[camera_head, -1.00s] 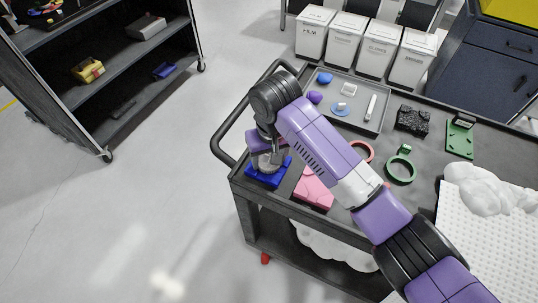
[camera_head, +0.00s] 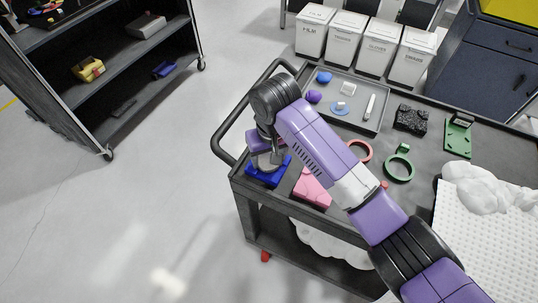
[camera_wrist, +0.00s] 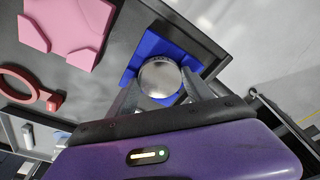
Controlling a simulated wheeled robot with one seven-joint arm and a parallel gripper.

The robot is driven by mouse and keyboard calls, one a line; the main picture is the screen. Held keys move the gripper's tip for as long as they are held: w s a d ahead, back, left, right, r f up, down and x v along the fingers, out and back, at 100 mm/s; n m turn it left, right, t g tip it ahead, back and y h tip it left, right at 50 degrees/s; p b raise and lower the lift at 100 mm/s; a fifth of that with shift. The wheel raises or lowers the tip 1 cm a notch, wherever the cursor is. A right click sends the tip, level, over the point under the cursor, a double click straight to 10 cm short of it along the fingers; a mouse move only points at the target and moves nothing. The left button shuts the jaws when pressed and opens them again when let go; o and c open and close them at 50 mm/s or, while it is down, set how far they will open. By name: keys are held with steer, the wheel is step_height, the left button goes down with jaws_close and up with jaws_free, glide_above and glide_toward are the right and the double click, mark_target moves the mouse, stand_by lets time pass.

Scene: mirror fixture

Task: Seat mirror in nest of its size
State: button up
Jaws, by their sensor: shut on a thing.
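The mirror (camera_wrist: 160,79) is a round silvery disc, seen face-on in the wrist view. My gripper (camera_wrist: 161,92) is shut on it, one finger at each side. A blue nest block (camera_wrist: 151,46) lies right under the mirror, which covers its middle. In the head view the gripper (camera_head: 268,160) is over the blue nest (camera_head: 262,178) at the cart's left front corner. I cannot tell whether the mirror touches the nest or is just above it. A pink nest block (camera_head: 312,190) stands to the right; it also shows in the wrist view (camera_wrist: 70,28).
A red ring (camera_head: 361,150) and a green ring (camera_head: 400,166) lie farther right on the dark cart. A grey tray (camera_head: 371,124) with small items is behind. The cart's handle rail (camera_head: 217,147) runs close at the left. White foam (camera_head: 490,190) lies at the right.

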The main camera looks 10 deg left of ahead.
steer(key=shift+s+f, duration=0.15)
steer(key=shift+f, duration=0.3)
steer(key=o, duration=1.6)
steer(key=shift+d, duration=0.1)
steer(key=shift+s+f, duration=0.1)
steer(key=shift+a, duration=0.2)
steer(key=shift+a+r+p, duration=0.1)
steer(key=shift+r+p, duration=0.8)
steer(key=shift+p, duration=0.2)
steer(key=shift+r+p, duration=0.8)
steer(key=shift+r, duration=0.05)
steer(key=shift+w, duration=0.2)
